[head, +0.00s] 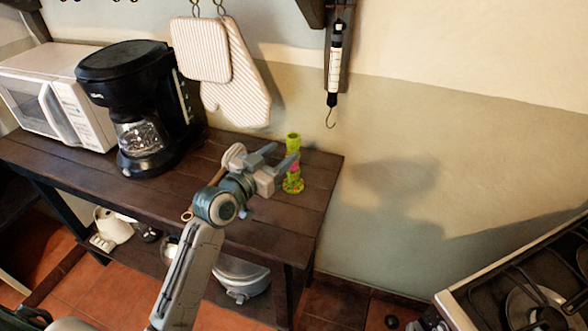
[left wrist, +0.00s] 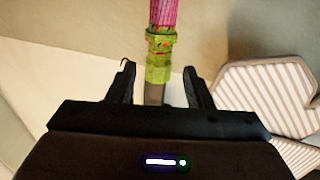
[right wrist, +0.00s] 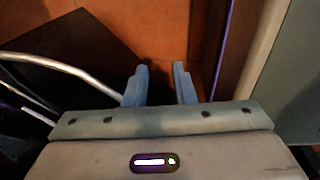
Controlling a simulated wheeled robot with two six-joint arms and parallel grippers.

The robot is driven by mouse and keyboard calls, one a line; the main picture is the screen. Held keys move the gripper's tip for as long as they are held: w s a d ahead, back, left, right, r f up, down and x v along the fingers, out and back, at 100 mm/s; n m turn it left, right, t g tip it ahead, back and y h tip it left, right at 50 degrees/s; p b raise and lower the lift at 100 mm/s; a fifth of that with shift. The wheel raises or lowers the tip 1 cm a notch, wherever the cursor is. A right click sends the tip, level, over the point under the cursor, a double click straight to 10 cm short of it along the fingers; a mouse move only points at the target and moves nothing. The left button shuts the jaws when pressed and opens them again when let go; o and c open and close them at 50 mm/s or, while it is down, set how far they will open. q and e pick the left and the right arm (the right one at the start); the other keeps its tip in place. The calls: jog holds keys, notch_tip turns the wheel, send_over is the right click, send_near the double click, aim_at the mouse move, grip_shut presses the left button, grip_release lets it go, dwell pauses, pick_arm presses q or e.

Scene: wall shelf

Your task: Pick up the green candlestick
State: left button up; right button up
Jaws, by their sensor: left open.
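The green candlestick (head: 293,143) stands upright on the dark wooden table near its right end. It is yellow-green with a pink band. My left gripper (head: 282,160) is open beside it, its fingers pointing toward it and partly covering its middle. In the left wrist view the candlestick (left wrist: 160,45) lines up with the gap of the left gripper (left wrist: 161,80). Both fingers are clear of it at the sides. My right gripper (right wrist: 159,70) shows only in its own wrist view, open and empty above the reddish floor.
A black coffee maker (head: 140,95) and a white microwave (head: 60,90) stand on the table (head: 310,205) to the left. Striped mitts (head: 235,90) and a hook scale (head: 335,70) hang on the wall. A stove (head: 530,280) is at lower right.

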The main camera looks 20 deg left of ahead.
aim_at(290, 148)
pick_arm(q)
jog(key=shift+w+d, duration=0.15)
jog(key=shift+w, duration=0.3)
jog(key=p+x, duration=0.1)
jog(key=x, duration=0.2)
jog(key=shift+w+d+f+p, duration=0.1)
jog(key=shift+w+d+p, duration=0.1)
jog(key=shift+w+p, duration=0.1)
jog(key=shift+w+d+f, duration=0.1)
jog(key=shift+w, duration=0.15)
jog(key=shift+w+d, duration=0.1)
jog(key=shift+w, duration=0.1)
jog(key=shift+s, duration=0.1)
jog(key=c, duration=0.3)
grip_shut()
pick_arm(e)
jog(key=shift+w+r, duration=0.75)
jog(key=shift+r, duration=0.1)
